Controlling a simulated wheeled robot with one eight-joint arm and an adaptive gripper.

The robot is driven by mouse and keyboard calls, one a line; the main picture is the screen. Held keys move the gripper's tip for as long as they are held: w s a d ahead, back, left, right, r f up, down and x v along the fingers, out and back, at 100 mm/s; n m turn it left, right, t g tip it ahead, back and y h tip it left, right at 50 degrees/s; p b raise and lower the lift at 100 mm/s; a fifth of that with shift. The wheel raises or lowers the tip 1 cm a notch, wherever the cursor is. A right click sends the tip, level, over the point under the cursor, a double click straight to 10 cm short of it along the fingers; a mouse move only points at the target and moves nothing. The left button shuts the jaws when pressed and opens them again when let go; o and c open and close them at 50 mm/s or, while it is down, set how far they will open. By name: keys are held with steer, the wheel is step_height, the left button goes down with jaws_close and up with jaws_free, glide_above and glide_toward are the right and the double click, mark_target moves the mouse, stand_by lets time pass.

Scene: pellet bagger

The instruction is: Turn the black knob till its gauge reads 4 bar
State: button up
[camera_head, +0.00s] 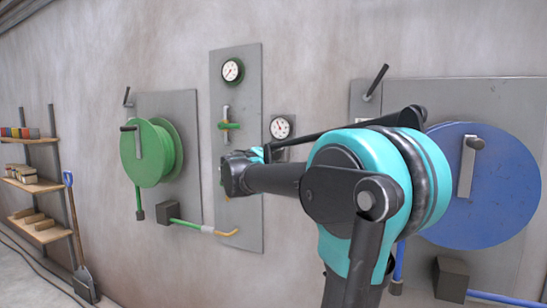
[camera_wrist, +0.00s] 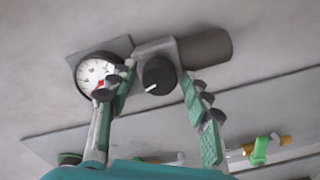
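The black knob (camera_wrist: 158,75) with a white pointer line shows in the wrist view, on a grey fitting on the wall. Its line points to the lower left. Beside it on the left is a round white gauge (camera_wrist: 97,73) with a red mark low on the right of its dial; the reading is too small to tell. My gripper (camera_wrist: 160,84) is open, one finger to each side of the knob in the picture; I cannot tell whether either touches it. In the head view a small gauge (camera_head: 281,127) shows above my arm, which hides the knob. My gripper (camera_head: 238,173) is partly hidden there.
A grey panel (camera_head: 249,115) carries another gauge (camera_head: 232,71) and a green-handled valve (camera_head: 229,126). A green hose reel (camera_head: 146,153) hangs left, a blue reel (camera_head: 489,195) right. A shelf (camera_head: 35,185) and shovel (camera_head: 84,280) stand far left.

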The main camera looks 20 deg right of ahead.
stand_by(0.3)
steer(key=v, duration=1.2)
steer(key=s+d+f+m+g+y, duration=0.1)
steer(key=s+d+f+g+y, duration=0.15)
steer(key=f, duration=0.65)
steer(key=s+d+f+g+y, duration=0.15)
steer(key=s+f, duration=0.25)
steer(key=f, duration=0.5)
steer(key=s+d+f+m+g+y, duration=0.1)
steer(key=s+f+g, duration=0.15)
steer(key=f, duration=0.65)
steer(key=s+a+f+y, duration=0.2)
steer(key=s+a+f, duration=0.1)
steer(key=s+f, duration=0.2)
steer(key=s+a+f+g+y, duration=0.1)
steer(key=s+a+f+y, duration=0.2)
steer(key=s+f, duration=0.2)
steer(key=s+a+f+m+g+y, duration=0.1)
steer(key=s+f, duration=0.4)
steer(key=f, duration=0.5)
steer(key=shift+a+y, duration=0.9)
